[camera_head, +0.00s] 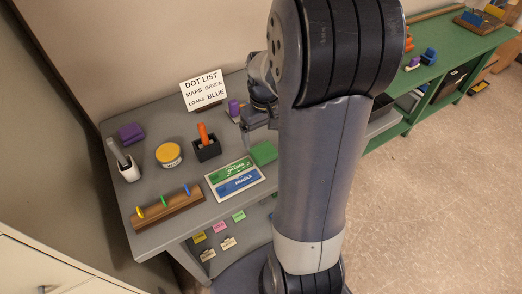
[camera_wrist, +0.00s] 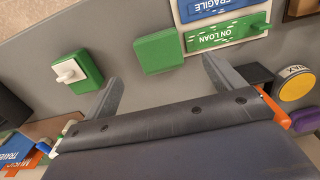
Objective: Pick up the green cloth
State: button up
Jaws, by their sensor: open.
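The green cloth (camera_head: 264,153) looks like a small folded square and lies flat on the grey table, at the right end of the sign tray. In the wrist view the green cloth (camera_wrist: 158,50) lies ahead of the gap between my fingertips. My gripper (camera_wrist: 160,68) is open with nothing between its fingers. In the head view my gripper (camera_head: 258,119) is above the table behind the cloth, partly hidden by my arm. I cannot tell its height above the cloth.
A white tray (camera_head: 209,186) with green and blue signs lies beside the cloth. A green block with a white knob (camera_wrist: 78,70) is on its other side. A black holder (camera_head: 207,152), a yellow tin (camera_head: 169,154), a purple block (camera_head: 131,132) and a sign card (camera_head: 204,90) stand around.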

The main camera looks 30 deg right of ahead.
aim_at(264, 150)
jog(key=shift+w+d+f+p, duration=0.1)
jog(key=shift+f+p, duration=0.1)
jog(key=shift+f, duration=1.6)
jog(key=shift+w+d+f+p, duration=0.1)
jog(key=shift+f+p, duration=0.1)
jog(key=shift+f, duration=1.55)
jog(key=c, duration=1.1)
notch_tip(264, 150, up, 10)
jog(key=shift+c, duration=0.2)
jog(key=o, duration=0.5)
jog(key=c, duration=0.3)
jog(key=shift+s, duration=0.1)
